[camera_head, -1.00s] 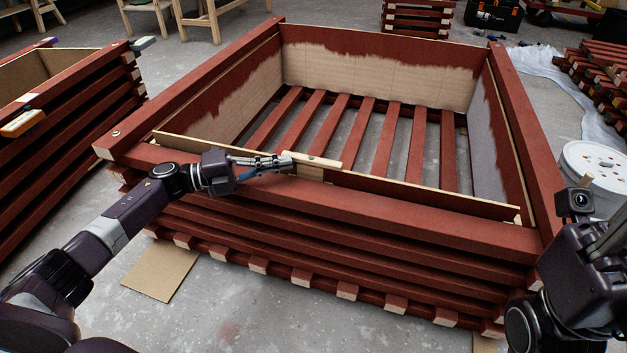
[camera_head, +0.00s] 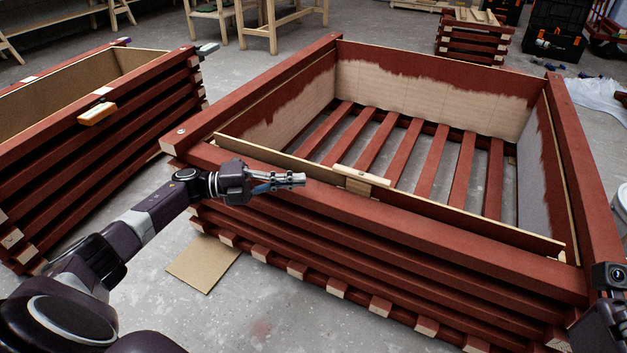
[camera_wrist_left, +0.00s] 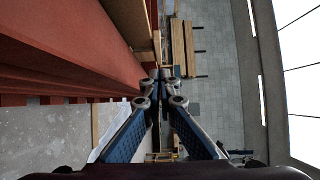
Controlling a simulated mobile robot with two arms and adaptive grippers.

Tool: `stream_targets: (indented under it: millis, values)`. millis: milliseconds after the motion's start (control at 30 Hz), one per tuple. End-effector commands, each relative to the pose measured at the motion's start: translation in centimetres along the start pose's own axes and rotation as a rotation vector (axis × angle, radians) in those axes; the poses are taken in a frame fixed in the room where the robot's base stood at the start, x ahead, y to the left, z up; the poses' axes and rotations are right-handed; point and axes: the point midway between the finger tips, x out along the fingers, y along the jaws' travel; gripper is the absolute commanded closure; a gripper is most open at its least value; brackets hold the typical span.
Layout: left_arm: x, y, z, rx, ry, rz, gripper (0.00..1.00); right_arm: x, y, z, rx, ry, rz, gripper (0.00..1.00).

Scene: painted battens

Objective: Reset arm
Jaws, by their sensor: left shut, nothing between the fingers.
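My left gripper (camera_head: 303,180) is shut and empty. It is over the near top rail of the red-painted slatted crate (camera_head: 400,232), left of a pale wooden piece (camera_head: 362,176) and apart from it. That piece rests at the edge of the thin near panel. In the left wrist view the fingertips (camera_wrist_left: 162,88) are close together with nothing between them, beside a red beam (camera_wrist_left: 75,45). Part of my right arm's wrist is at the right edge of the head view; its fingers are out of the picture.
A second red crate (camera_head: 110,135) stands at the left, with an orange-and-pale block (camera_head: 97,113) on its side. A cardboard sheet (camera_head: 205,262) lies on the floor. A white bucket (camera_head: 621,205) is at the right edge. Wooden stools (camera_head: 270,22) stand behind.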

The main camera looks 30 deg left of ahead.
Motion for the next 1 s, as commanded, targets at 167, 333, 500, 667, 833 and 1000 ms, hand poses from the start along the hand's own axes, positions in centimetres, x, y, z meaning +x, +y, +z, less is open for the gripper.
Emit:
stream_targets:
  millis: [167, 333, 500, 667, 833, 1000]
  values:
    - [-1.9, 0.0, 0.7, 0.0, -0.001, 0.0, 1.0, -0.2, 0.1, 0.1, 0.001, -0.013, 0.005, 0.73]
    - [-2.5, 0.0, 0.8, 0.0, 0.0, -0.001, 1.0, -0.2, 0.1, 0.1, 0.001, -0.012, 0.006, 0.73]
    - [-1.9, 0.0, 0.2, -0.008, 0.012, -0.013, 1.0, -0.1, 0.1, -0.3, 0.0, -0.005, 0.006, 0.73]
    - [3.0, -0.7, -4.6, -0.075, 0.094, -0.11, 1.0, -0.2, 0.2, -0.2, 0.002, -0.021, 0.011, 0.73]
    - [10.0, -4.8, -14.5, -0.229, 0.231, -0.329, 1.0, -0.5, 0.3, 0.0, 0.007, -0.051, 0.023, 0.73]
    - [13.2, -12.3, -23.9, -0.412, 0.344, -0.585, 1.0, -1.0, 0.3, 0.1, 0.011, -0.082, 0.036, 0.73]
